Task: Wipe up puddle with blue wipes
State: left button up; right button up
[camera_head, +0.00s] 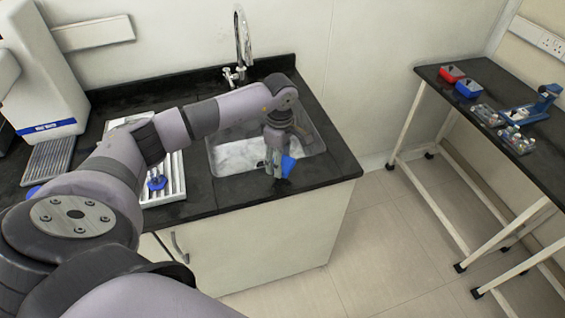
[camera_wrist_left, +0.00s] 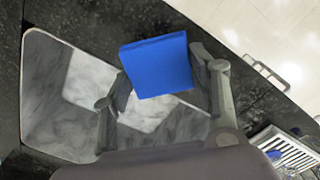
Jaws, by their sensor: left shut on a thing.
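My left gripper (camera_head: 277,158) is shut on a blue wipe (camera_head: 288,166), over the front right edge of the sink. In the left wrist view the wipe (camera_wrist_left: 158,66) is a flat blue block between the two fingers of the left gripper (camera_wrist_left: 162,84). The sink basin (camera_head: 235,157) has a shiny grey bottom with pale patches. I cannot tell whether these are water or reflections, and no distinct puddle stands out. My right gripper is not in view.
A black counter (camera_head: 255,195) surrounds the sink, with a tall faucet (camera_head: 242,45) behind it. A white drying rack (camera_head: 172,180) with blue items stands left. A side table (camera_head: 500,80) at right holds a red box (camera_head: 451,74) and a blue box (camera_head: 468,88).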

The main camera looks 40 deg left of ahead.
pick_arm(q)
jog(key=shift+w+d+r+p, duration=0.1)
jog(key=shift+r+p, duration=0.1)
jog(key=shift+r, duration=0.25)
jog(key=shift+w+d+r+p, duration=0.1)
jog(key=shift+r+p, duration=0.05)
jog(key=shift+r, duration=0.3)
jog(key=shift+s+a+r, duration=0.1)
jog(key=shift+s+r, duration=0.05)
jog(key=shift+r, duration=0.45)
